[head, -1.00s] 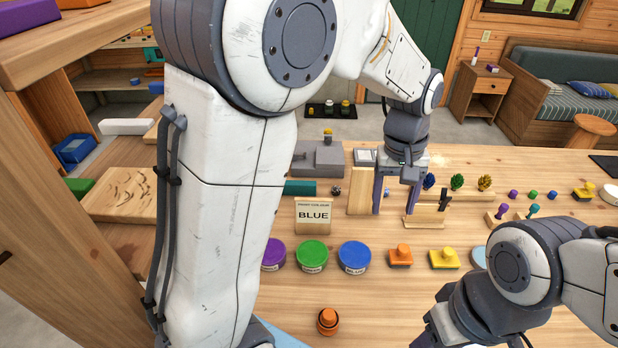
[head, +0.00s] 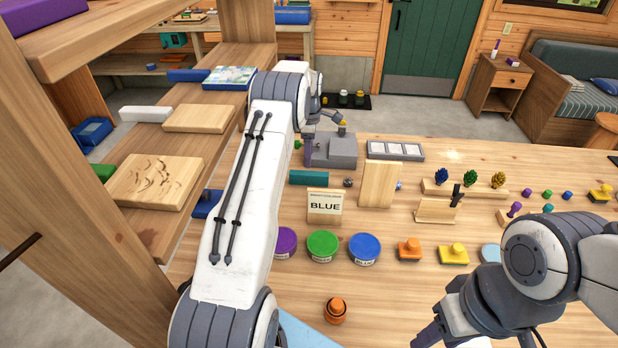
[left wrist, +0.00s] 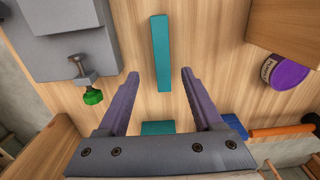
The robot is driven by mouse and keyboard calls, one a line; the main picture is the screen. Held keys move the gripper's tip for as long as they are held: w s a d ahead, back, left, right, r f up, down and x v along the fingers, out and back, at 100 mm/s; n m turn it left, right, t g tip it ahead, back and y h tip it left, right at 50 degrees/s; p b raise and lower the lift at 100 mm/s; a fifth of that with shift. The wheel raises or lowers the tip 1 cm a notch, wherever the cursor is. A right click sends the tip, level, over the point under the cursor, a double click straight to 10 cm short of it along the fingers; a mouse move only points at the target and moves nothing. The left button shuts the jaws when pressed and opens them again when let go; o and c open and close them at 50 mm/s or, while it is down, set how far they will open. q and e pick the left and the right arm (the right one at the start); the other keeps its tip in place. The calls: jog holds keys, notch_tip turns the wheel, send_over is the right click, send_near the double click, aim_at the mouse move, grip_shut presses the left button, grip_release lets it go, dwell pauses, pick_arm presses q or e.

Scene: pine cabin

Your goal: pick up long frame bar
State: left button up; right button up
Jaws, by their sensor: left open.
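A long teal bar, which I take for the long frame bar, lies on the table in the head view (head: 309,177), in front of the grey vise. In the left wrist view the teal bar (left wrist: 161,50) points away from me, its near end between my open fingertips. My left gripper (left wrist: 160,74) is open and empty above it; in the head view (head: 308,158) it is partly hidden by its arm. A second, shorter-looking teal piece (left wrist: 158,127) shows near the palm. My right gripper (head: 430,335) is cut off at the bottom edge.
The grey vise (head: 335,150) with a green knob (left wrist: 93,96) is close beside the left gripper. A BLUE sign (head: 324,206), an upright wooden block (head: 379,184) and purple (head: 285,242), green (head: 322,245) and blue (head: 364,248) tubs stand nearby. Shelves are at left.

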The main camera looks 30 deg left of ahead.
aim_at(309, 173)
pick_arm(q)
jog(key=shift+f, duration=0.75)
notch_tip(309, 173, down, 4)
jog(key=shift+s+d+f+p, duration=0.1)
jog(key=shift+s+f+p, duration=0.1)
jog(key=shift+p, duration=0.75)
jog(key=shift+f, duration=0.4)
grip_shut()
